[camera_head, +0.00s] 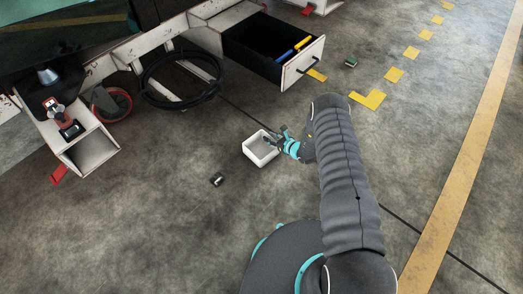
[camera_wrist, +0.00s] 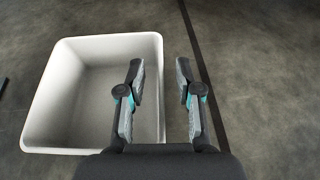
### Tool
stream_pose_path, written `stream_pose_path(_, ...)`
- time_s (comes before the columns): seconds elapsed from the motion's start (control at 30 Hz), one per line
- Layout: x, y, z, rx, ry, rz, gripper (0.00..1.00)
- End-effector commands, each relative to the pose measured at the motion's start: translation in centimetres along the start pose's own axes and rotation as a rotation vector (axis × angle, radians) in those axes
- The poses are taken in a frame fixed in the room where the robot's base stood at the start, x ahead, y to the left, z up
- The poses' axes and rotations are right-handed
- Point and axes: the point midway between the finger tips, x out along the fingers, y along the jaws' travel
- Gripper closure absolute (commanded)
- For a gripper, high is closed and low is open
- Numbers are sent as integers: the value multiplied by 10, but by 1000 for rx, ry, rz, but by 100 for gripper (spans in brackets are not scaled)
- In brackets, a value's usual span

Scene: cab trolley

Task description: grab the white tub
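The white tub (camera_head: 254,153) is an open, empty square box on the concrete floor, left of my gripper (camera_head: 278,140) in the head view. In the wrist view the tub (camera_wrist: 52,92) fills the left half. My gripper (camera_wrist: 160,85) is open there. Its left finger lies over the tub's inside and its right finger is outside, so the tub's right wall runs between the two fingers. No contact between fingers and wall can be made out.
An open drawer (camera_head: 291,72) with blue and yellow tools juts from the trolley at the back. A black cable coil (camera_head: 147,88) lies at the left. Small dark items lie on the floor, one left of the tub (camera_head: 217,180) and one beyond the drawer (camera_head: 351,62).

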Motion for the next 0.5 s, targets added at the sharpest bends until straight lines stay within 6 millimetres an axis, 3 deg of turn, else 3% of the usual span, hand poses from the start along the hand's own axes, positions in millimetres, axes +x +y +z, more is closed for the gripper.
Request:
stream_pose_path(0.23, 2, 0, 0, 0, 0, -1, 66)
stream_pose_path(0.4, 2, 0, 0, 0, 0, -1, 100)
stream_pose_path(0.5, 2, 0, 0, 0, 0, -1, 100)
